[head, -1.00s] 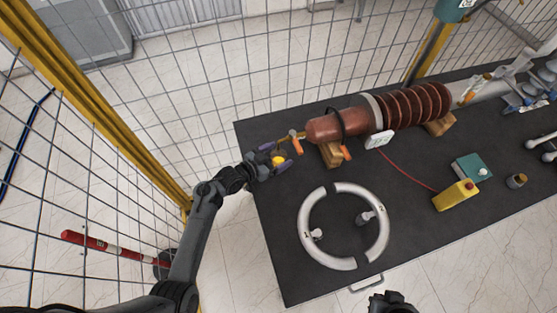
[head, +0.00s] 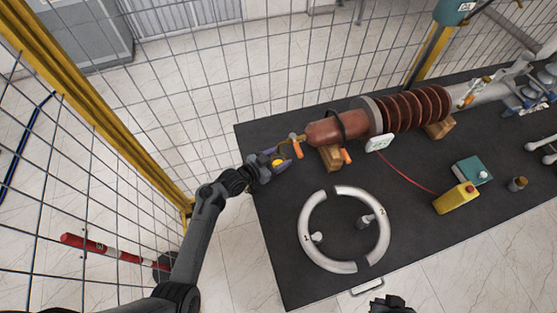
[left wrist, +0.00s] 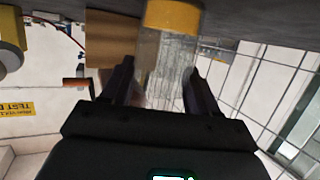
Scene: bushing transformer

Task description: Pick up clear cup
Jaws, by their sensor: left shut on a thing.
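The clear cup (left wrist: 163,62) shows in the left wrist view as a see-through cylinder with a yellow end (left wrist: 174,15). Only its yellow part (head: 278,161) stands out in the head view, near the table's left edge. My left gripper (head: 280,163) is shut on the cup, with one finger on each side of its clear body. In the head view the fingers partly hide it, and I cannot tell whether it is clear of the table. Part of my right gripper (head: 390,304) shows at the bottom edge; its fingers cannot be made out.
The dark table (head: 420,240) holds a brown bushing (head: 412,108) on wooden blocks behind and right of the cup. An orange-handled tool (head: 297,145) lies close by. A split white ring (head: 312,208) lies in front. A yellow box (head: 455,199) stands right. A wire fence runs behind.

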